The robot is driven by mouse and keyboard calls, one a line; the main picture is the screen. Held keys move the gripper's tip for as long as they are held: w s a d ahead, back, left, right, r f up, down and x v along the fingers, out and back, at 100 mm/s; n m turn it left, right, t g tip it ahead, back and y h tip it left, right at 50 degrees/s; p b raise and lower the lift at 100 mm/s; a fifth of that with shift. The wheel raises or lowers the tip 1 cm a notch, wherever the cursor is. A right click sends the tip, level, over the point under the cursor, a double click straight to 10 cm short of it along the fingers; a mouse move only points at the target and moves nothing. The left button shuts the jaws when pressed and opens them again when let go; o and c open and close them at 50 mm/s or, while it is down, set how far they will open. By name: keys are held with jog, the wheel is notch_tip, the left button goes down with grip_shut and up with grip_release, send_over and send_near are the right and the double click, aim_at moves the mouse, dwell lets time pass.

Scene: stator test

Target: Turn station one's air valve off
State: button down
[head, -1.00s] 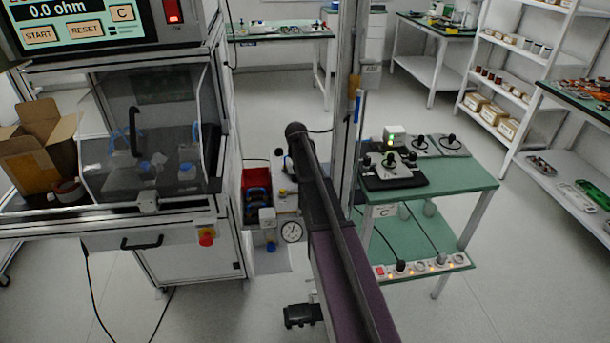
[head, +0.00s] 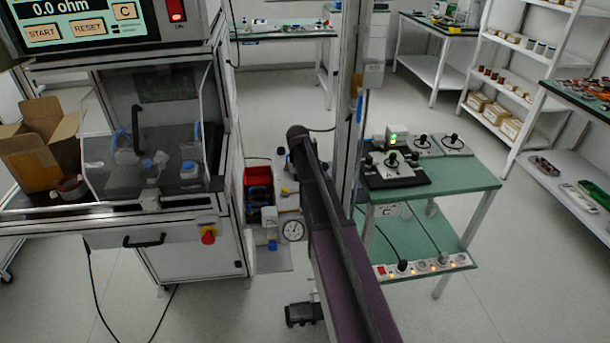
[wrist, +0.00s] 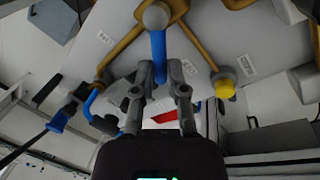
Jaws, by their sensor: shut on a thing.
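In the wrist view a blue lever handle (wrist: 158,48) hangs down from a round grey valve hub (wrist: 155,16) on brass-coloured pipes. My gripper (wrist: 160,76) is shut on the lower end of this lever, one finger on each side. The lever points roughly straight down in the picture. A second blue handle (wrist: 91,104) sits to the left, apart from my fingers. The labels on the pale panel are too small to read, so I cannot tell which station each handle belongs to. In the head view my arm hides the gripper and the valves.
A yellow knob (wrist: 225,89) is close to the right of my fingers. In the head view a pressure gauge (head: 292,230) and red bins (head: 258,182) sit left of my arm, beside the test cabinet (head: 195,255). A green-topped table (head: 465,182) stands to the right.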

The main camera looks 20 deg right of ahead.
jog(key=shift+s+a+n, duration=0.3)
jog(key=shift+s+n, duration=0.05)
jog(key=shift+n, duration=0.65)
jog(key=c, duration=0.7)
grip_release()
jog(key=shift+w, duration=0.15)
